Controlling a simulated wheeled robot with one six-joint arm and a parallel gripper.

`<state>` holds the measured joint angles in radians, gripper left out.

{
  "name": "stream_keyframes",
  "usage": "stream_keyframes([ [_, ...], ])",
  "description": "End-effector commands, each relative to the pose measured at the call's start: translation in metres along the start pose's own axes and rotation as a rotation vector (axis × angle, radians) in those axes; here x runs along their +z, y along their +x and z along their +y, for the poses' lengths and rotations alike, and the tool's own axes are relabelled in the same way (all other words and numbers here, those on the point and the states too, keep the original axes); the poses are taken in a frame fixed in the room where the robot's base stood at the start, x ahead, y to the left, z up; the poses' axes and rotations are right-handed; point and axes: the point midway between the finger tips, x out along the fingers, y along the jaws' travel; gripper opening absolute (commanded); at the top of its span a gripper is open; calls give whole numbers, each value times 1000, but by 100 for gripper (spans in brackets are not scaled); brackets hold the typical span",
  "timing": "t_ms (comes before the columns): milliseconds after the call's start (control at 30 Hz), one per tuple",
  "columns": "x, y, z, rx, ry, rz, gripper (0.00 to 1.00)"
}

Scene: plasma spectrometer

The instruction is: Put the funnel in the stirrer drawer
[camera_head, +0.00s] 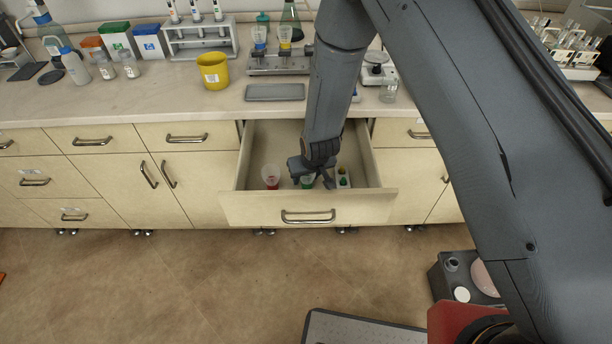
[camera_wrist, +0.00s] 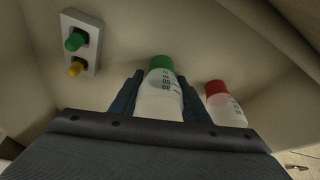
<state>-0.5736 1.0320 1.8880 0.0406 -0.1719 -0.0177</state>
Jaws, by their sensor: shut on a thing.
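The open drawer (camera_head: 305,207) is pulled out below the bench, under the tray. My gripper (camera_head: 318,172) points down into it, at its middle. It is shut on a white graduated vessel with a green end (camera_wrist: 160,92), which I take for the funnel. In the head view my gripper hides most of it, and its green end (camera_head: 308,182) points down. Whether it touches the drawer floor I cannot tell. A similar vessel with a red end (camera_head: 271,176) stands apart in the drawer, left of my gripper; it also shows in the wrist view (camera_wrist: 224,100).
A white block with green and yellow knobs (camera_wrist: 80,42) is in the drawer; in the head view it is right of my gripper (camera_head: 343,179).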

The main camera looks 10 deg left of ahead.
Motion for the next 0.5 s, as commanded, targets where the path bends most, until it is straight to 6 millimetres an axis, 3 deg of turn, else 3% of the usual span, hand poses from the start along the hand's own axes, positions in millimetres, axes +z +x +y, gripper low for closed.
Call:
stream_keyframes([
  [167, 1, 3, 0, 0, 0, 0, 19],
  [200, 1, 3, 0, 0, 0, -1, 45],
  [300, 1, 2, 0, 0, 0, 0, 61],
  [500, 1, 2, 0, 0, 0, 0, 61],
])
